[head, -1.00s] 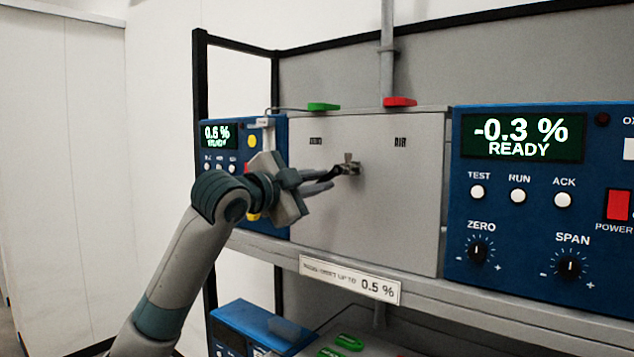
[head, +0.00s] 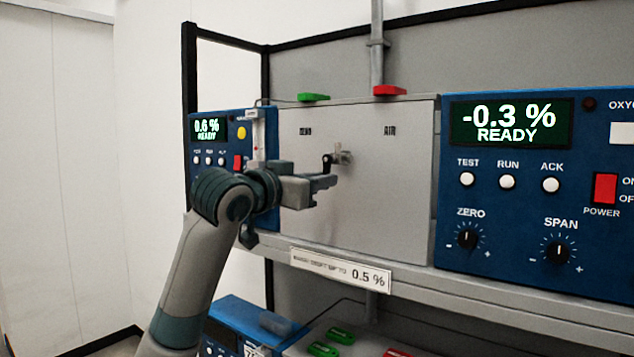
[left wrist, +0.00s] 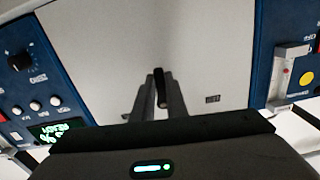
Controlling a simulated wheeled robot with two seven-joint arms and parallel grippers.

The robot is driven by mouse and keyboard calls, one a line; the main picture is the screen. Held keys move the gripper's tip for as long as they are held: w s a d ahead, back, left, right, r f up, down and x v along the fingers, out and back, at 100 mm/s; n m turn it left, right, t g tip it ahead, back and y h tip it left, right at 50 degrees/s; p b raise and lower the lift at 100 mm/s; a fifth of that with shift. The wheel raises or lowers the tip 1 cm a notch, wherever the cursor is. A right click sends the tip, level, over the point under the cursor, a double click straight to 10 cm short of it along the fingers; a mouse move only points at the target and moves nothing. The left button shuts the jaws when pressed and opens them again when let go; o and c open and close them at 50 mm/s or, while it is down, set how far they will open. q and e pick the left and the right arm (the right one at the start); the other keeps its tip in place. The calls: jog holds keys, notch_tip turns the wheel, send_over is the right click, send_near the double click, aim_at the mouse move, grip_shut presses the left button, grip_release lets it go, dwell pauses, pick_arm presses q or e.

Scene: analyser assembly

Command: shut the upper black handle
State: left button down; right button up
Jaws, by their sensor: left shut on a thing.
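The upper black handle (head: 327,161) sits on a small metal valve stem (head: 343,154) on the grey panel (head: 380,215), below and between the ZERO and AIR labels. My left gripper (head: 325,180) reaches in from the left and is shut on the handle. In the left wrist view the dark handle (left wrist: 161,86) stands between the two fingers (left wrist: 158,103), with the panel behind it. The fingers partly hide the handle in the head view. My right gripper is in neither view.
A blue analyser (head: 540,235) reading -0.3 % READY stands right of the panel. A smaller one (head: 206,128) reads 0.6 % at the left, partly behind my arm. A shelf edge (head: 450,280) runs below.

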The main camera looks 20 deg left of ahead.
pick_arm(q)
jog(key=shift+d+f+n, duration=0.1)
jog(key=shift+d+n, duration=0.05)
jog(key=shift+n, duration=0.25)
jog(key=c, duration=1.8)
grip_release()
jog(key=shift+o, duration=0.2)
jog(key=shift+s, duration=0.15)
jog(key=b+v, duration=0.8)
jog(key=v, duration=0.9)
